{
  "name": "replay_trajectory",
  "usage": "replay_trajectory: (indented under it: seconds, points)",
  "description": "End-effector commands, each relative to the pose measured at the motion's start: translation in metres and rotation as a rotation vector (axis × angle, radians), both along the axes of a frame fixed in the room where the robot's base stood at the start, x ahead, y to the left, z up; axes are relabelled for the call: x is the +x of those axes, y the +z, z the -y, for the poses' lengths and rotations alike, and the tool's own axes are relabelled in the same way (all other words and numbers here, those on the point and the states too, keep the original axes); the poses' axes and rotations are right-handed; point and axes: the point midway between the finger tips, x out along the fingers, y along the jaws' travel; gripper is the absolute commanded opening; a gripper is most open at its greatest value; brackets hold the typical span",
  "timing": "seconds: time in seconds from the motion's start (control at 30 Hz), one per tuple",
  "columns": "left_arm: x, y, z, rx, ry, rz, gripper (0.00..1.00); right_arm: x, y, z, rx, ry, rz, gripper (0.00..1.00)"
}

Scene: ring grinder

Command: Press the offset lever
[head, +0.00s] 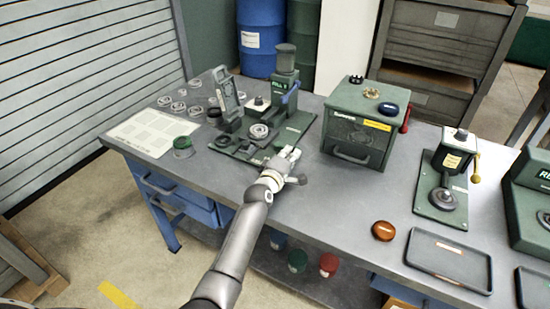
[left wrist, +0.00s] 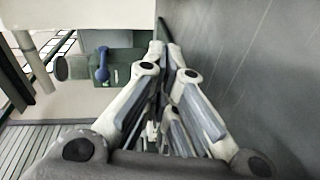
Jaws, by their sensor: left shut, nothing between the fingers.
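A green bench machine (head: 262,135) stands on the table ahead of my left arm. It has a column, a base plate with round parts, and a blue-handled lever (head: 290,95) on its right side. A blue handle (left wrist: 102,65) also shows in the left wrist view. No label marks which handle is the offset lever. My left gripper (head: 292,154) is shut and empty, just in front of the machine's base plate and below the blue lever, apart from it. My right gripper is not in view.
A green box (head: 352,152) with a red side handle (head: 406,119) stands to the right. Farther right is a device with a yellow knob (head: 475,172). An orange disc (head: 383,231) and a dark tray (head: 448,262) lie near the front edge. The table between is clear.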

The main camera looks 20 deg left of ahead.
Motion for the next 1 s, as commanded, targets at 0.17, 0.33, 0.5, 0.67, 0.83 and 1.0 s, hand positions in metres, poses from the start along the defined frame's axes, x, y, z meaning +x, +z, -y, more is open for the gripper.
replay_trajectory:
  seconds: [0.17, 0.33, 0.5, 0.67, 0.83, 1.0]
  points:
    - [0.007, 0.0, 0.007, -0.002, 0.0, 0.0, 0.0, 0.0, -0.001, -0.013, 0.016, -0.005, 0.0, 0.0]
    - [0.011, 0.0, 0.009, 0.0, 0.001, 0.0, 0.0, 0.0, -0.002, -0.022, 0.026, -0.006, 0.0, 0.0]
    - [0.014, 0.0, 0.01, 0.0, 0.001, -0.001, 0.0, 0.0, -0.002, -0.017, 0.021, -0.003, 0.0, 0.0]
    - [0.016, 0.0, 0.011, 0.0, 0.0, -0.001, 0.0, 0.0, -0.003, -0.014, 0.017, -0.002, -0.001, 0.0]
    - [0.018, 0.0, 0.012, 0.0, 0.0, 0.0, 0.0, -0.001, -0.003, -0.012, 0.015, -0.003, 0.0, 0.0]
    - [0.019, 0.0, 0.012, 0.0, 0.0, 0.0, 0.0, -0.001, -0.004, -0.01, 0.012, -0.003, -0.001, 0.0]
